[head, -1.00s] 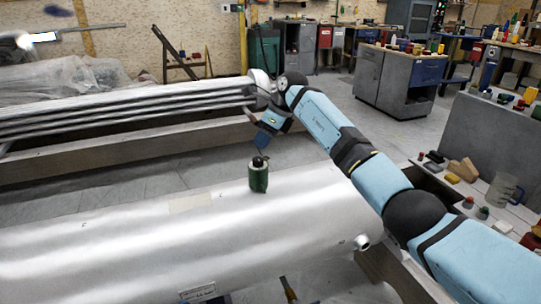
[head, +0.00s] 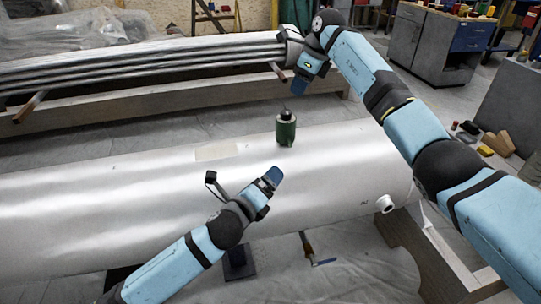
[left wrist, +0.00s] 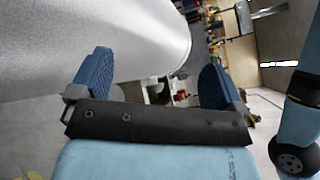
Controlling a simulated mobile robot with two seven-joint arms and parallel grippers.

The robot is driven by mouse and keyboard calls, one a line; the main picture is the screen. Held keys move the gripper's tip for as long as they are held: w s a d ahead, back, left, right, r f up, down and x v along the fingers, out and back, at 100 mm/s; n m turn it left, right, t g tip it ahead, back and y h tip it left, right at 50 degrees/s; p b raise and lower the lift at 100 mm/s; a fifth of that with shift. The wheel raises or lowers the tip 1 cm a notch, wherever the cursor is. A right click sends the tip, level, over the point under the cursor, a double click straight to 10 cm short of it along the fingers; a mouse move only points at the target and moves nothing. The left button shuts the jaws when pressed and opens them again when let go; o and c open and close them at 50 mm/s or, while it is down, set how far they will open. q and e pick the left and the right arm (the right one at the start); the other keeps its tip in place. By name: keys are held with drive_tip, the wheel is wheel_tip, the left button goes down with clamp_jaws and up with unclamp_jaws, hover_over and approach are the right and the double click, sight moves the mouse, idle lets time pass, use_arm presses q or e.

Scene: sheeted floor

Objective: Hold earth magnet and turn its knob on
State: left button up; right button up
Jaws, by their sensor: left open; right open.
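The earth magnet (head: 286,128) is a small green cylinder with a black top. It stands upright on top of the large silver tank (head: 120,185). My right gripper (head: 299,86) hangs above and just behind the magnet, apart from it; it is open and empty. My left gripper (head: 272,178) is in front of the magnet and lower in the head view, over the near side of the tank, not touching the magnet. In the left wrist view the left gripper (left wrist: 158,85) is open with two blue fingers spread and nothing between them. The magnet is not visible there.
A bundle of silver pipes (head: 130,66) lies on a wooden beam (head: 140,98) behind the tank. Grey cabinets (head: 435,45) stand at back right. The space around the magnet is clear.

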sight(282, 134)
use_arm(q)
drive_tip(key=w+m, duration=0.2)
drive_tip(key=w+r+m+t+y, duration=0.1)
drive_tip(key=w+m, duration=0.2)
drive_tip(key=w+d+m, duration=0.1)
drive_tip(key=w+m, duration=0.2)
drive_tip(key=shift+w+r+t+y, duration=0.2)
drive_tip(key=shift+t+y, duration=0.2)
drive_tip(key=shift+w+d+r+m, duration=0.1)
drive_tip(key=shift+w+d+m, duration=0.1)
drive_tip(key=shift+w+m, duration=0.4)
drive_tip(key=x, duration=1.3)
drive_tip(key=shift+w, duration=0.1)
drive_tip(key=c, duration=1.2)
